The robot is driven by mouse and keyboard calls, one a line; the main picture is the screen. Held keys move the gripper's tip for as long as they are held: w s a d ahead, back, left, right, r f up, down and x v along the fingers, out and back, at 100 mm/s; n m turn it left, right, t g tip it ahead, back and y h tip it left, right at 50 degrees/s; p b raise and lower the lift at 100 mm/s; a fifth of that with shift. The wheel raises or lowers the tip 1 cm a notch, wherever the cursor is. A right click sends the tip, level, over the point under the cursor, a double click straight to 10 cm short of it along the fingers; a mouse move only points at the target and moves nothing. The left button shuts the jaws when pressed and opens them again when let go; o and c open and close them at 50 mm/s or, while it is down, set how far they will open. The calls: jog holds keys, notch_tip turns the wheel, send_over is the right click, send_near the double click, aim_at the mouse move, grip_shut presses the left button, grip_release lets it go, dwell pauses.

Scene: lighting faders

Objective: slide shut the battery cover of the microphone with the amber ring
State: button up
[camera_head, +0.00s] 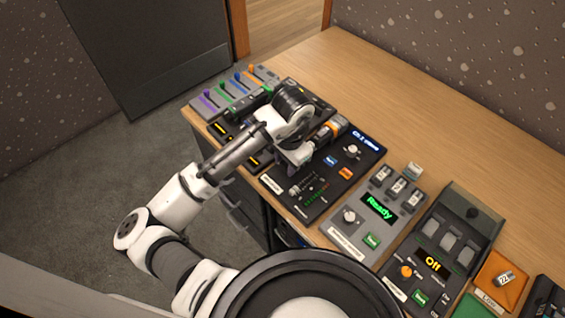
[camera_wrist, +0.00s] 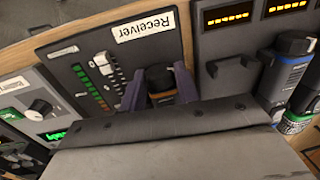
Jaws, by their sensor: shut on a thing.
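In the wrist view, my gripper (camera_wrist: 158,86) has its two purple fingers on either side of a dark microphone with an amber ring (camera_wrist: 161,78) and is shut on it. Only a short part of the microphone shows; the palm hides the rest, and I cannot make out its battery cover. In the head view, my gripper (camera_head: 297,155) is low over the receiver's left part. An orange-banded cylinder (camera_head: 326,131) shows just behind it, apparently the same microphone. The arm hides the grip there.
The black receiver (camera_head: 322,193) has a lit display and buttons. Microphones with blue (camera_wrist: 286,65) and green (camera_wrist: 294,120) bands are at right in the wrist view. A grey charger reading Ready (camera_head: 374,207) and a unit reading Off (camera_head: 433,260) stand rightward. The back table is clear.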

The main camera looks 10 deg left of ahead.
jog(key=shift+w+d+p, duration=0.3)
jog(key=shift+w+d, duration=0.4)
jog(key=shift+w, duration=0.3)
jog(key=o, duration=1)
jog(key=r, duration=0.9)
jog(key=d+r, duration=0.1)
jog(key=r, duration=0.3)
jog(key=shift+s+r, duration=0.35)
jog(key=shift+r, duration=0.05)
